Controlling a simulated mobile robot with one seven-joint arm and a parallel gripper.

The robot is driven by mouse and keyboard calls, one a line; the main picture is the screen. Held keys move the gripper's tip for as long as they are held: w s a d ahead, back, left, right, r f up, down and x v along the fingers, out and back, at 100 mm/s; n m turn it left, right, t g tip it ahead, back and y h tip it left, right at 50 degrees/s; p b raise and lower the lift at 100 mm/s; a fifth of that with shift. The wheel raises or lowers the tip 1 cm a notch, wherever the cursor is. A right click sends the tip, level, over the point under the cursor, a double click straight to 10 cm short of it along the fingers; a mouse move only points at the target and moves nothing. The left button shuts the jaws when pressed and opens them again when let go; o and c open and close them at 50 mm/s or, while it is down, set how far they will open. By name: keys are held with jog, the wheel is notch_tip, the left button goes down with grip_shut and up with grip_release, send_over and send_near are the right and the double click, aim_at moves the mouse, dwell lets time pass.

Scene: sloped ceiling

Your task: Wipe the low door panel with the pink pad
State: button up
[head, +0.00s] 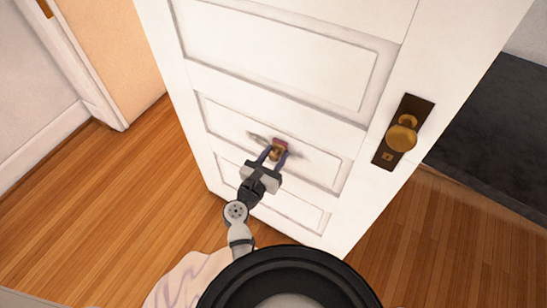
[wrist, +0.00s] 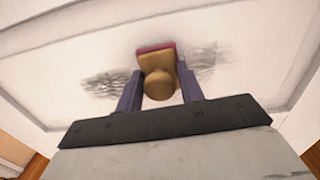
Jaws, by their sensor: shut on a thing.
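A white panelled door (head: 290,50) stands in front of me. In the head view, its low panel (head: 320,165) has grey smudges to the left and right of a pad. The pink pad (head: 280,143) has a tan-brown knob-like handle. My gripper (head: 273,155) is shut on the handle, with one purple-grey finger on each side. In the wrist view the pad (wrist: 156,47) lies at the panel (wrist: 250,30), and dark scribbled marks (wrist: 105,90) show on both sides of it. The pad appears to touch the panel; what is behind it is hidden.
A brass knob (head: 402,135) on a dark plate sits at the door's right side. Wood floor (head: 100,210) is clear at left and right. A pale patterned object (head: 185,280) lies at the bottom, near my base. A dark surface (head: 495,135) lies beyond the door at right.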

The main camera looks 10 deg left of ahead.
jog(key=shift+s+a+f+g+h, duration=0.15)
jog(key=shift+s+f+g+h, duration=0.15)
jog(key=shift+f, duration=0.2)
jog(key=shift+w+a+f+b, duration=0.2)
jog(key=shift+a+b, duration=0.1)
jog(key=shift+a, duration=0.35)
jog(key=shift+w+a+r, duration=0.15)
jog(key=shift+w+a, duration=0.05)
jog(key=shift+a, duration=0.8)
jog(key=shift+w+a+r, duration=0.1)
jog(key=shift+w+a, duration=0.05)
jog(key=shift+a, duration=0.85)
jog(key=shift+w+a+b, duration=0.3)
jog(key=shift+w+a, duration=0.2)
jog(key=shift+a, duration=0.6)
jog(key=shift+w+a+b, duration=0.25)
jog(key=shift+w+a, duration=0.3)
jog(key=shift+a, duration=0.55)
jog(key=shift+w+a+b, duration=0.3)
jog(key=shift+w+a, duration=0.2)
jog(key=shift+a, duration=0.6)
jog(key=shift+s, duration=0.1)
jog(key=shift+v, duration=2.9)
